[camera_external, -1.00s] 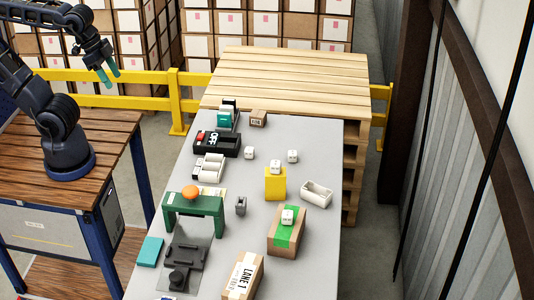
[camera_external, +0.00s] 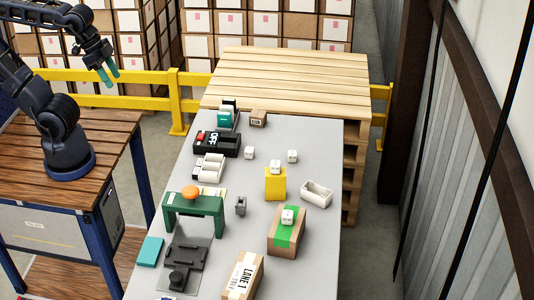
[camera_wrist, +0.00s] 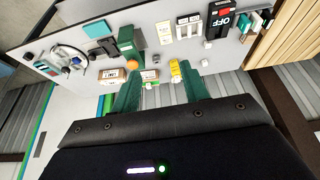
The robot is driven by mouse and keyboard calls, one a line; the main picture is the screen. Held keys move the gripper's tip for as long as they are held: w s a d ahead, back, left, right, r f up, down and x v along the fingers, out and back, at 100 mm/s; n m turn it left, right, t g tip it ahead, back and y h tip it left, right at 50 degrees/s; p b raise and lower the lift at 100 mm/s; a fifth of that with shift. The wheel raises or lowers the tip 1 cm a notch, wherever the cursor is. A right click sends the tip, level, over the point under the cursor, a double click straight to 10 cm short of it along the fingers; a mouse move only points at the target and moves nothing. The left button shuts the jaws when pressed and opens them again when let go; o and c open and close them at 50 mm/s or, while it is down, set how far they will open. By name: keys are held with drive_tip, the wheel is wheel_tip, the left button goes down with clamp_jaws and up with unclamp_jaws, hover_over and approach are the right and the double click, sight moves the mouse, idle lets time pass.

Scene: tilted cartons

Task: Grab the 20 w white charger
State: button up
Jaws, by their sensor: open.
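Several small white cube-shaped blocks that look like chargers are on the grey table. One white cube (camera_external: 249,153) and another white cube (camera_external: 292,156) rest on the tabletop. A third white cube (camera_external: 275,167) sits on a yellow block (camera_external: 275,186), and one more white cube (camera_external: 288,216) sits on a green-taped carton (camera_external: 285,238). Their markings are too small to read, so I cannot tell which is 20 W. My gripper (camera_external: 108,72) is open and empty, high at the upper left, far from the cubes. In the wrist view its green fingers (camera_wrist: 162,75) are apart.
The grey table (camera_external: 225,270) also holds a green stand (camera_external: 194,206) with an orange ball, a white open box (camera_external: 316,193), a black OFF box (camera_external: 217,144) and a LANE 1 carton (camera_external: 243,277). A wooden pallet (camera_external: 290,75) stands behind; a yellow rail (camera_external: 130,97) runs behind my arm.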

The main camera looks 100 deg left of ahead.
drive_tip(key=n+g, duration=0.5)
drive_tip(key=n, duration=1.2)
hover_over(249, 149)
wheel_tip(249, 149, down, 32)
drive_tip(key=f, duration=0.1)
wheel_tip(249, 149, down, 5)
drive_tip(key=shift+s+d+r, duration=0.1)
drive_tip(key=shift+d, duration=0.05)
drive_tip(key=shift+f, duration=2.65)
drive_tip(key=c, duration=0.8)
